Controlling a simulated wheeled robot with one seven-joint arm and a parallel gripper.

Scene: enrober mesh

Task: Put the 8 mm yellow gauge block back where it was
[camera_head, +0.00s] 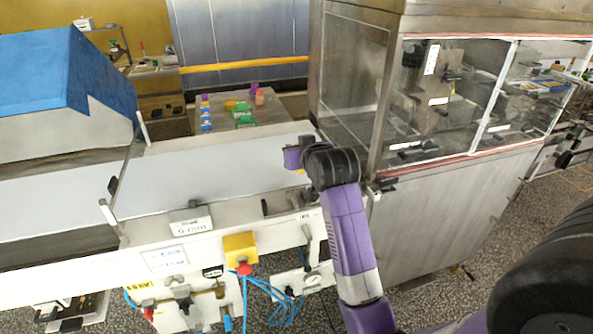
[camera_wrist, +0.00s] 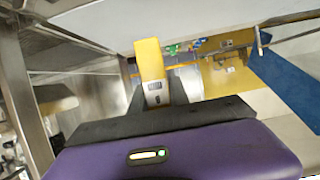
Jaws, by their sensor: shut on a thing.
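My gripper (camera_head: 293,158) is over the right end of the pale conveyor belt, close to the glazed machine. In the wrist view my gripper (camera_wrist: 155,92) is shut on a yellow gauge block (camera_wrist: 150,62), which stands out beyond the fingers with a small dark marking on its face. In the head view only a small yellow patch shows below the gripper, and the rest of the block is hidden. The marking is too small to read. I cannot tell whether the block touches anything besides the fingers.
The belt (camera_head: 205,180) is bare. Behind it a low table (camera_head: 273,113) bears several coloured blocks, including green ones (camera_head: 243,119) and blue ones (camera_head: 206,114). The steel machine with windows (camera_head: 425,205) stands right of my arm. A blue-covered hood (camera_head: 60,75) is at left.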

